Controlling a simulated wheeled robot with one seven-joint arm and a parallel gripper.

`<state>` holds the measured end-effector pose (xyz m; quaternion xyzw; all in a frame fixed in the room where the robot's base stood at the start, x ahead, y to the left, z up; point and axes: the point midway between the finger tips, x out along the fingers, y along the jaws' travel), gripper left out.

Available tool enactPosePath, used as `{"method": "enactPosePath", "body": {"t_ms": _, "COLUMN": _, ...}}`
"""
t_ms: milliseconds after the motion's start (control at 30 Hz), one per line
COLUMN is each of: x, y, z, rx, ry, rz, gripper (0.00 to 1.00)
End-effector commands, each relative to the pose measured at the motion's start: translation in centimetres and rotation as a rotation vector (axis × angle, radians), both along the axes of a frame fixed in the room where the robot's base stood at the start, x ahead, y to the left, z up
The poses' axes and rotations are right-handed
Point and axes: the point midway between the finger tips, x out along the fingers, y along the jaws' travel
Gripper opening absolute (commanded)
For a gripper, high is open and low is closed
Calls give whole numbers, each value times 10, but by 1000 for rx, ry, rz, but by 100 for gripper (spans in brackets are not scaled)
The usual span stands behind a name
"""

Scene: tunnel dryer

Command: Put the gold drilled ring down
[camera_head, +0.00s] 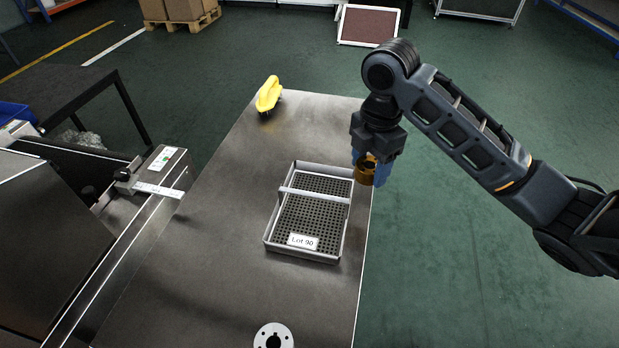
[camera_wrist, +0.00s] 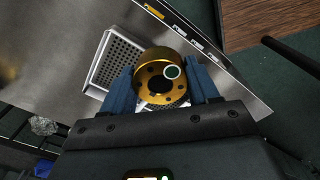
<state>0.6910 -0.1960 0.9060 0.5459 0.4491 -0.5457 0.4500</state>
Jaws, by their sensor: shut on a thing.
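The gold drilled ring (camera_wrist: 160,75) is held between the two blue fingers of my gripper (camera_wrist: 163,92) in the wrist view. It has a large centre hole and several small drilled holes. In the head view the ring (camera_head: 367,171) hangs from my gripper (camera_head: 376,172) near the right edge of the steel table (camera_head: 220,215). It is beside the upper right corner of a perforated tray and appears to be above table height. My gripper's fingers partly hide the ring's sides.
The perforated tray (camera_head: 348,228), labelled "Lot 90", has a crossbar and looks empty. A yellow object (camera_head: 268,94) stands at the table's far end. A silver flanged disc (camera_head: 273,337) lies at the near end. A machine (camera_head: 160,165) borders the left. Bare table lies left of the tray.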

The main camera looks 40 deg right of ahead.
Motion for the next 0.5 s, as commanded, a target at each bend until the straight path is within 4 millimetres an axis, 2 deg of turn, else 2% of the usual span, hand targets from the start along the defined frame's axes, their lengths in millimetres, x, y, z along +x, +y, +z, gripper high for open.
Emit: {"method": "enactPosePath", "body": {"t_ms": 500, "x": 78, "y": 26, "z": -48, "rx": 0, "ry": 3, "rz": 2, "gripper": 0}}
